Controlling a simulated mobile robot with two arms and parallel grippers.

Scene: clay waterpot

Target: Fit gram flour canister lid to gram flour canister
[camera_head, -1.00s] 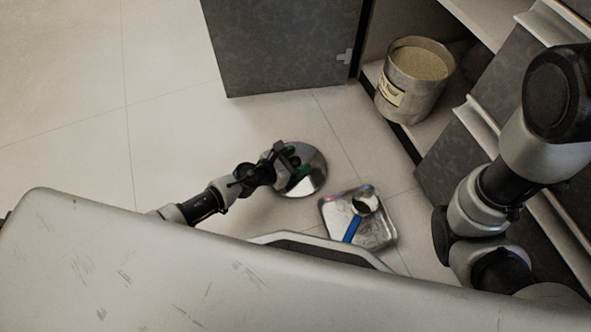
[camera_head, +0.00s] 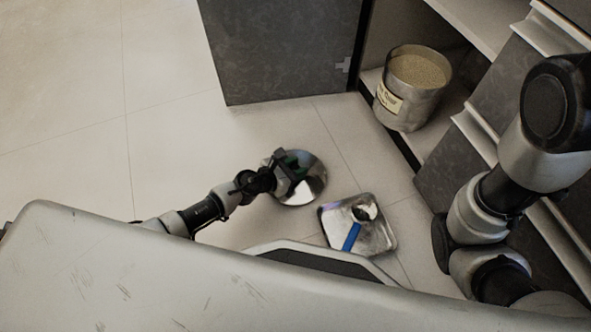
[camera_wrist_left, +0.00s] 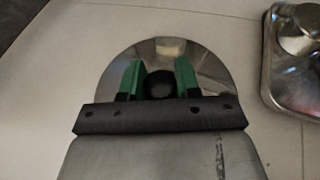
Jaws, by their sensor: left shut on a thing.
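The gram flour canister (camera_head: 411,104) is a metal can with a cream label, open at the top and filled with pale flour. It stands upright on the low cabinet shelf at the upper right of the head view. The round, shiny lid (camera_head: 307,187) is apart from it, near the middle of the head view. My left gripper (camera_head: 290,171) is shut on the lid's dark knob; the green fingers (camera_wrist_left: 159,80) stand on both sides of the knob in the left wrist view, with the lid (camera_wrist_left: 205,60) beyond. My right arm is folded at the right; its gripper is not visible.
A metal tray (camera_head: 378,239) with a blue-handled scoop (camera_head: 352,234) lies right of the lid. A dark open cabinet door (camera_head: 285,50) stands left of the canister. Drawers with pale handles (camera_head: 475,135) are at the right. The floor at the left is clear.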

